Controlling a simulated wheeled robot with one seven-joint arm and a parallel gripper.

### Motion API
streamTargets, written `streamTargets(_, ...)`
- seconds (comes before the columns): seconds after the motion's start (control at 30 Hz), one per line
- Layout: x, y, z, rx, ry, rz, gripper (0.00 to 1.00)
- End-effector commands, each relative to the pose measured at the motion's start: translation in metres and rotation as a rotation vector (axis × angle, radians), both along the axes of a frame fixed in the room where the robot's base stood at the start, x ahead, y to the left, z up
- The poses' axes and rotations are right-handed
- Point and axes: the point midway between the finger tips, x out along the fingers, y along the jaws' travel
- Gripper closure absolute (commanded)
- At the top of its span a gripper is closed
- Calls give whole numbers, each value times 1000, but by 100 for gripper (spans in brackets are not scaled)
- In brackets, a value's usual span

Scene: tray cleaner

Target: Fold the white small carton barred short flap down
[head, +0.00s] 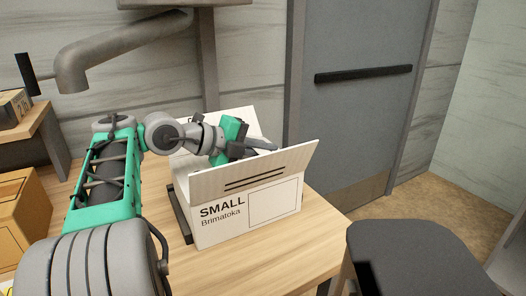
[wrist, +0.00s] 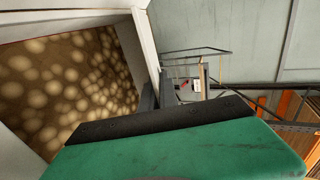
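The white small carton (head: 237,214) stands on the wooden table, marked "SMALL Brimaloka". Its near flap (head: 292,160) carries two dark bars and stands up, tilted outward. Another flap (head: 238,115) stands raised at the far side. My gripper (head: 266,145) is above the carton opening, just behind the barred flap; whether it touches the flap is unclear. In the wrist view, the carton's white wall (wrist: 138,50) runs beside my dark fingers (wrist: 157,92), and brown rounded contents fill the inside. The fingers look close together, but their gap is hard to judge.
A dark frame edge (head: 181,214) lies along the carton's left side. Brown cartons (head: 20,212) stand at the left. A dark grey stool-like top (head: 410,258) is at the lower right. The table is clear in front of the carton. A grey door (head: 355,110) is behind.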

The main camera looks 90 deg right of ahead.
Motion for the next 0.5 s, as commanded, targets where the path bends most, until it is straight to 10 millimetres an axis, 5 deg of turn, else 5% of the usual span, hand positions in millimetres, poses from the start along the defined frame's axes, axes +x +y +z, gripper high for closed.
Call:
streamTargets(0.1,0,0,0,1,0,0,100)
streamTargets(0.37,0,0,0,1,-1,0,76)
streamTargets(0.5,0,0,0,1,-1,0,74)
